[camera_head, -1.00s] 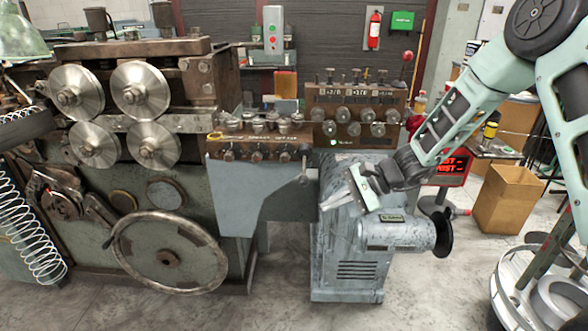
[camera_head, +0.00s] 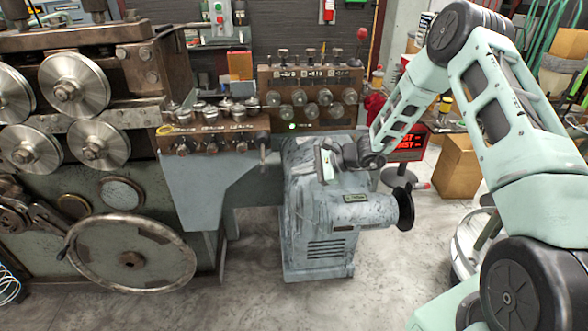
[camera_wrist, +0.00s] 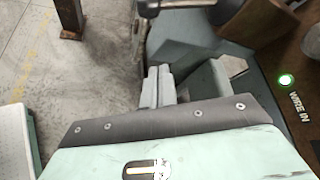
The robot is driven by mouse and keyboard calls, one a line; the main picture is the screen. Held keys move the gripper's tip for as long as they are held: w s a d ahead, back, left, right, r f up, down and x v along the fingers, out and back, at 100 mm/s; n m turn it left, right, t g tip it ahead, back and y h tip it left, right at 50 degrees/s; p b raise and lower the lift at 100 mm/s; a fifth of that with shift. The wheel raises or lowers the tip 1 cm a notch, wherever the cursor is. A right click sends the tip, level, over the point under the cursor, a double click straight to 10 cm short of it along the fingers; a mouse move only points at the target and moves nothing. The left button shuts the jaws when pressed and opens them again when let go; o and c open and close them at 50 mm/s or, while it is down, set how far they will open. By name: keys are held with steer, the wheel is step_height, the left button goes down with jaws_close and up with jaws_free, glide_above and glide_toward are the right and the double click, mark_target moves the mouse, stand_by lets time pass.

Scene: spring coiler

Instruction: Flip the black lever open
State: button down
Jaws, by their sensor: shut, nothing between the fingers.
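A small dark lever (camera_head: 263,151) hangs at the right end of the brown control box; I take it to be the black lever. In the wrist view a dark rod-like part with a rounded end (camera_wrist: 147,8) shows at the top edge, probably this lever, partly cut off. My gripper (camera_head: 324,164) is to the right of the lever, in front of the grey machine's upper part, with a visible gap in the head view. In the wrist view its fingers (camera_wrist: 158,86) are together and empty, below the dark part. Contact is not visible.
The brown control box (camera_head: 214,135) bears several knobs. The grey machine (camera_head: 318,215) with a black disc (camera_head: 402,208) stands below my gripper. A second knobbed panel (camera_head: 305,98) is behind. A large handwheel (camera_head: 130,262) is at left. The floor (camera_head: 235,290) in front is clear.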

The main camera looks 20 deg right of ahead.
mark_target(263, 162)
steer(key=w+a+p, duration=0.2)
steer(key=a+p, duration=0.3)
steer(key=a, duration=0.2)
steer(key=shift+w+a, duration=0.2)
steer(key=shift+w, duration=0.05)
stand_by(0.3)
